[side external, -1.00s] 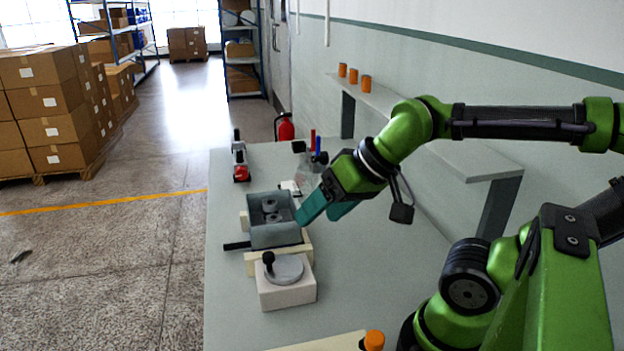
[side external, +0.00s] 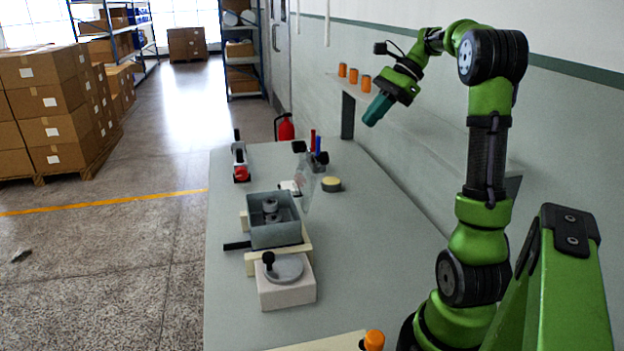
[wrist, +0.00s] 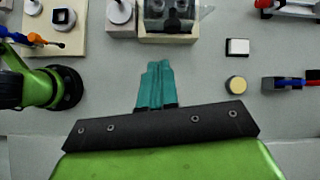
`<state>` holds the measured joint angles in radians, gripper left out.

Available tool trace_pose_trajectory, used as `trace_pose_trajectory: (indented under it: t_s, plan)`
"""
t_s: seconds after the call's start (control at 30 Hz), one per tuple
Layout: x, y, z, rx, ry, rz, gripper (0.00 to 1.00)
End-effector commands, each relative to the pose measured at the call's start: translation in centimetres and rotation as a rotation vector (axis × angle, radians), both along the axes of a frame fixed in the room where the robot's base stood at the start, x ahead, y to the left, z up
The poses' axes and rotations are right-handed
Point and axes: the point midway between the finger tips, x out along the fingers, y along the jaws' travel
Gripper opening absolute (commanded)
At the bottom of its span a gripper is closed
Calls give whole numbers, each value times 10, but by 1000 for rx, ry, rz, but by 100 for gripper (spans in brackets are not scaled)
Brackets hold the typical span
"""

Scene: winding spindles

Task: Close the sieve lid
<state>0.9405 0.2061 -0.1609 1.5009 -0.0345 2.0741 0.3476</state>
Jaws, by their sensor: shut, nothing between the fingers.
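The grey open-topped box (side external: 274,232) stands on a cream base on the bench, with round grey parts inside. A clear panel (side external: 305,190), apparently the sieve lid, stands raised and tilted at the box's right side. In the wrist view the box (wrist: 168,26) is at the top edge, partly cut off, with a bit of the clear panel (wrist: 206,13) beside it. My gripper (side external: 372,119) is high above the bench, right of and behind the box, apart from the lid. Its teal fingers (wrist: 159,64) are together and empty in the wrist view.
A white block with a grey disc and black knob (side external: 287,284) is in front of the box. A yellow round puck (side external: 331,184), a small white square (wrist: 237,47) and a stand with red and blue handles (side external: 316,155) lie behind. A wall shelf (side external: 420,128) holds orange cups.

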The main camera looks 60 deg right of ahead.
Motion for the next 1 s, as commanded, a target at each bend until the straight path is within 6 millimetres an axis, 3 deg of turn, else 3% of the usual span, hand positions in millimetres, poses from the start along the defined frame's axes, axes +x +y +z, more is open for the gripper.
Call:
trace_pose_trajectory:
  t_s: [0.03, 0.1, 0.27, 0.77, 1.0]
  plan:
    - [-5, -18, -1, 47, 11, -63, 0]
    - [-11, -32, 0, 95, 19, -120, 0]
    - [-12, -38, -2, 133, 25, -160, 0]
    - [35, 10, -71, 132, 24, -155, 0]
    - [57, 32, -72, 127, 22, -156, 0]
